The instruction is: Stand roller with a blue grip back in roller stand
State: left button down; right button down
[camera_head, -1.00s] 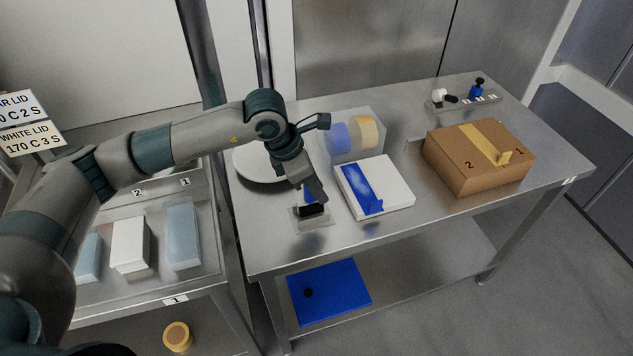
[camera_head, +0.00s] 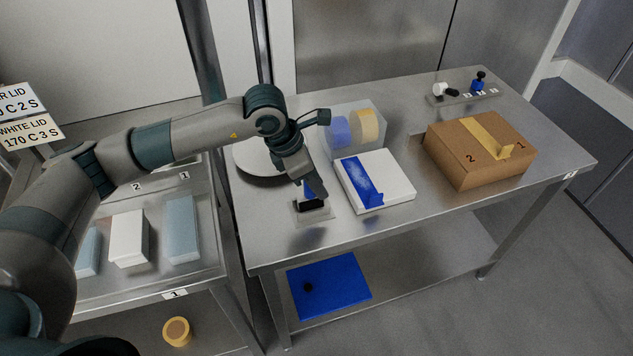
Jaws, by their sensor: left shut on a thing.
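My left gripper (camera_head: 311,191) points down over the front left of the steel table. It is shut on the roller with a blue grip (camera_head: 307,189); only a bit of the blue shows beside the fingers. A black part (camera_head: 311,205) shows just below the fingers, low over a small pale roller stand (camera_head: 325,214) on the table. I cannot tell whether the roller touches the stand, because the gripper covers part of both. My right gripper is not in view.
A white block with a blue stripe (camera_head: 396,180) lies close right of the gripper. Behind are a clear bin (camera_head: 371,107) with tape rolls and a round pale plate (camera_head: 252,165). A cardboard box (camera_head: 450,165) stands to the right. The table's front right is clear.

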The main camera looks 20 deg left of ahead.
pick_arm(q)
jog(key=shift+f, duration=0.3)
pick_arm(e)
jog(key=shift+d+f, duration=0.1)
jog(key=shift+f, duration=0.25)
pick_arm(q)
jog(key=c, duration=1.4)
grip_release()
jog(key=shift+c, duration=0.2)
jog(key=shift+r, duration=0.1)
jog(key=shift+a+r+b, duration=0.2)
jog(key=shift+r+b, duration=0.2)
jog(key=shift+b, duration=0.05)
jog(key=b+v, duration=0.4)
jog(key=v, duration=1.2)
jog(key=shift+s+r, duration=0.15)
jog(key=shift+s, duration=0.1)
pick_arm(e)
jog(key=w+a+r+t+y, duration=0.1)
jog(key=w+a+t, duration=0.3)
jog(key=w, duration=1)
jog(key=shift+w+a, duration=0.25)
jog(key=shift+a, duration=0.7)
pick_arm(q)
jog(key=shift+a, duration=0.15)
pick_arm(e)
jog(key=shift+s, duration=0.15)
